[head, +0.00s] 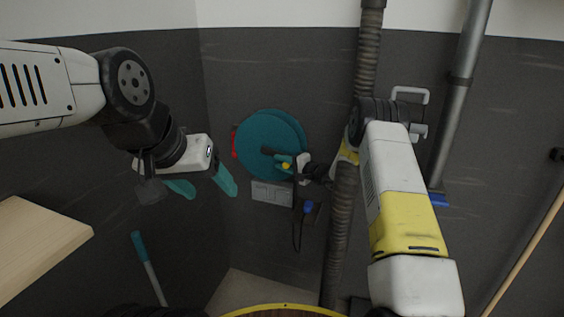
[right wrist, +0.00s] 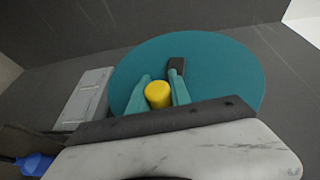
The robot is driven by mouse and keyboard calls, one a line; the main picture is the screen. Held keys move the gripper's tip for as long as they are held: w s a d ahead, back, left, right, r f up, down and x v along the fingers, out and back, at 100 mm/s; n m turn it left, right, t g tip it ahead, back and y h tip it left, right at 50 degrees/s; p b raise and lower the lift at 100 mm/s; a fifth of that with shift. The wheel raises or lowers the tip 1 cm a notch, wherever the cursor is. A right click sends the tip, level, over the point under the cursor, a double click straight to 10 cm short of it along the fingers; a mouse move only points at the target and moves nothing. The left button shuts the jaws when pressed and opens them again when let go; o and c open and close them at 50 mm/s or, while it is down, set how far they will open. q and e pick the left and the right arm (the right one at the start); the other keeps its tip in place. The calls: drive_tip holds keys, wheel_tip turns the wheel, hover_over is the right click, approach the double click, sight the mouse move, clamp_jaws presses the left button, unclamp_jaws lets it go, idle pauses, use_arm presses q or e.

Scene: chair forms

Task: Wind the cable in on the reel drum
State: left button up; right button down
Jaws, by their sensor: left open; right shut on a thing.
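The reel drum (head: 262,132) is a teal disc on the dark back wall, with a red part (head: 235,142) at its left edge. It fills much of the right wrist view (right wrist: 225,65). My right gripper (head: 286,165) is shut on the yellow crank knob (right wrist: 158,94), whose dark arm (right wrist: 177,66) lies across the disc face. The dark cable (head: 296,237) hangs below the drum in a loop, with a blue plug (head: 308,207) near its end. My left gripper (head: 208,190) is open and empty, left of the drum and apart from it.
A grey wall box (head: 272,193) sits just under the drum. A thick ribbed duct (head: 341,230) runs down the wall right of it, close to my right arm. A wooden board (head: 40,240) juts in at left, near a teal-handled tool (head: 140,247). A round rim stands at bottom centre.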

sight(266, 137)
wheel_tip(266, 137, up, 5)
drive_tip(key=n+g+h, duration=0.1)
drive_tip(key=h, duration=0.2)
drive_tip(key=n+g+h, duration=0.1)
drive_tip(key=g+h, duration=0.1)
drive_tip(key=shift+w+r+h, duration=0.1)
drive_tip(key=shift+r+h, duration=0.1)
drive_tip(key=shift+h, duration=0.2)
drive_tip(key=shift+a+r, duration=0.1)
drive_tip(key=shift+r, duration=0.3)
drive_tip(key=shift+w+a+r+g, duration=0.15)
drive_tip(key=shift+a+r+g, duration=0.15)
drive_tip(key=shift+a+r, duration=0.3)
drive_tip(key=shift+w+a+r+n+g+h, duration=0.15)
drive_tip(key=shift+a+r+n+g+h, duration=0.25)
drive_tip(key=shift+h, duration=0.6)
drive_tip(key=a+h, duration=0.1)
drive_tip(key=a+r+g+h, duration=0.1)
drive_tip(key=h, duration=0.1)
drive_tip(key=shift+w+r+n, duration=0.3)
drive_tip(key=shift+w, duration=0.05)
drive_tip(key=shift+w+a+r, duration=0.15)
drive_tip(key=shift+a+r, duration=0.05)
drive_tip(key=shift+a, duration=0.55)
drive_tip(key=shift+a, duration=0.1)
drive_tip(key=shift+f, duration=0.1)
